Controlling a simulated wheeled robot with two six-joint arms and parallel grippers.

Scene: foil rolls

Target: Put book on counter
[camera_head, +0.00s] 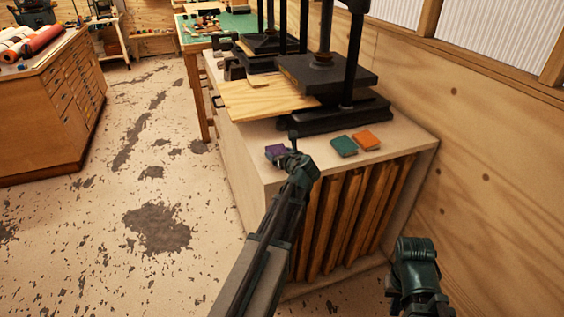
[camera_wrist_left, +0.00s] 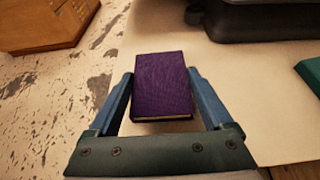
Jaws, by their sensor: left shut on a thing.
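A small purple book (camera_head: 275,151) is at the front left edge of the counter (camera_head: 262,172). My left gripper (camera_head: 284,150) reaches over the counter from the front and is shut on the book. In the left wrist view the purple book (camera_wrist_left: 161,85) lies between the two blue fingers (camera_wrist_left: 163,105), one on each side. Whether the book rests on the counter or is slightly above it, I cannot tell. My right gripper (camera_head: 414,262) is low at the right, in front of the counter, with its fingertips not clearly visible.
A green book (camera_head: 344,146) and an orange book (camera_head: 366,140) lie on the counter to the right. Behind them stand a black press (camera_head: 330,75) and a wooden board (camera_head: 265,98). The wooden wall closes the right side. A drawer cabinet (camera_head: 60,105) stands at left.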

